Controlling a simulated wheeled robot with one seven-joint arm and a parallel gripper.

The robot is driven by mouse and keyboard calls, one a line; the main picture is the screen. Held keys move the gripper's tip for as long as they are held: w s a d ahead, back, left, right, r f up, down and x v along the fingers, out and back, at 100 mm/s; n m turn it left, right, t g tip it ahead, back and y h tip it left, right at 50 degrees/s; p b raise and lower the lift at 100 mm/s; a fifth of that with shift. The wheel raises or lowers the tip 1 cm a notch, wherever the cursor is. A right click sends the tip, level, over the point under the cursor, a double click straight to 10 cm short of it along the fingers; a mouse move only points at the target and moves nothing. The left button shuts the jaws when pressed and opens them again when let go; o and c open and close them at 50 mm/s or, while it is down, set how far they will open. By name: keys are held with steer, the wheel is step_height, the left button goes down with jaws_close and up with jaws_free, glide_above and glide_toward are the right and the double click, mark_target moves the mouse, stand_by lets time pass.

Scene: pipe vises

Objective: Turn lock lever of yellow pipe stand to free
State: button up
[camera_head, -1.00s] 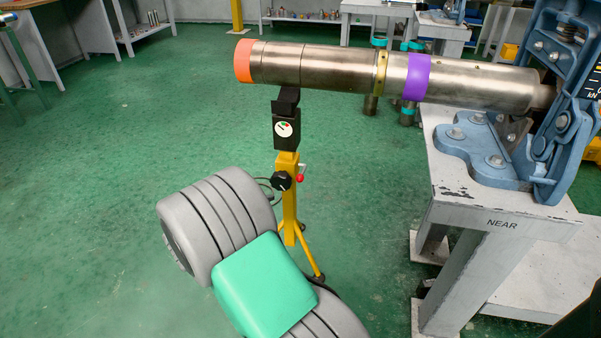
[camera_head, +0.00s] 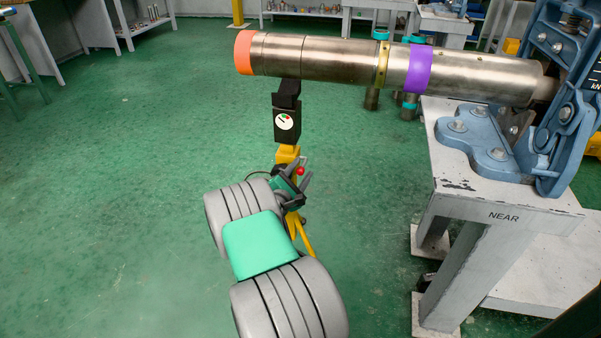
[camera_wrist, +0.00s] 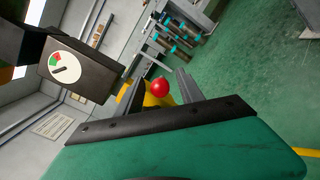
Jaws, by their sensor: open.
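The yellow pipe stand (camera_head: 287,154) stands upright on the floor under the free end of a steel pipe (camera_head: 335,60). Its black head carries a round dial (camera_head: 284,122) with red and green sectors, also large in the wrist view (camera_wrist: 65,67). The red ball of the lock lever (camera_head: 300,171) shows just past my gripper (camera_head: 301,182). In the wrist view the red ball (camera_wrist: 159,88) appears between my two open fingers, with yellow stand behind it. I cannot tell if a finger touches the lever. My gripper hides the stand's black knob and part of the post.
The pipe, with orange end, yellow ring and purple band, runs into a blue vise (camera_head: 490,150) on a grey bench (camera_head: 455,195) marked NEAR. Short pipe pieces with teal bands (camera_head: 410,100) stand behind it. The green floor left of the stand is clear.

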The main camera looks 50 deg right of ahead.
steer(key=shift+c, duration=0.5)
jaws_close()
steer(key=shift+s, duration=0.1)
stand_by(0.7)
